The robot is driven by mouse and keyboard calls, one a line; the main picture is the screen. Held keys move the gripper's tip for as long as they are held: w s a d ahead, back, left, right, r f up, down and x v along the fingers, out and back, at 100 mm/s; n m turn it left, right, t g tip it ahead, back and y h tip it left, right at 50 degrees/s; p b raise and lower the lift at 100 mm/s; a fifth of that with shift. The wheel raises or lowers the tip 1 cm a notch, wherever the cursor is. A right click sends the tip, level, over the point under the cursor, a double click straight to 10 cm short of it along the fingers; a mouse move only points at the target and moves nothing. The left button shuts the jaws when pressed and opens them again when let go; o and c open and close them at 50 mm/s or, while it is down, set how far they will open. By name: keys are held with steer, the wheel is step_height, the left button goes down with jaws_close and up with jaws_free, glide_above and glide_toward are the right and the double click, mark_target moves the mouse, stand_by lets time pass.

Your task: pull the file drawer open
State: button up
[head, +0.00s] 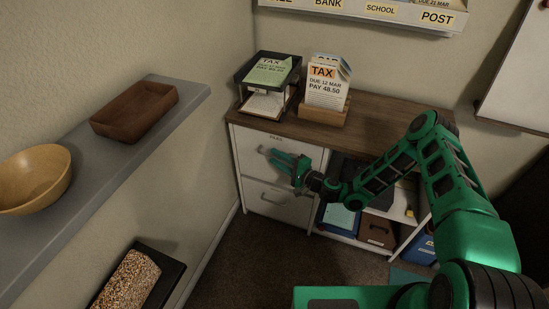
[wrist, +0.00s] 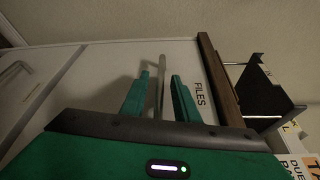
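The file drawer (head: 246,152) is the upper white drawer at the left end of the cabinet, and its front looks flush. Its FILES label (wrist: 200,93) shows right of my fingers in the wrist view. The drawer's grey bar handle (wrist: 161,66) runs between my two fingers, with a gap on each side. My gripper (head: 270,156) is at the drawer front with its fingers apart, around the handle and not closed on it. In the head view the fingers cover most of the handle.
A lower drawer (head: 265,203) with its own handle (wrist: 14,74) is below. The wooden top (head: 375,117) carries a black paper tray (head: 254,67) and a card holder (head: 322,115). The floor before the drawers is clear.

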steer(key=shift+x, duration=0.8)
steer(key=shift+c, duration=0.4)
jaws_close()
steer(key=shift+s, duration=0.1)
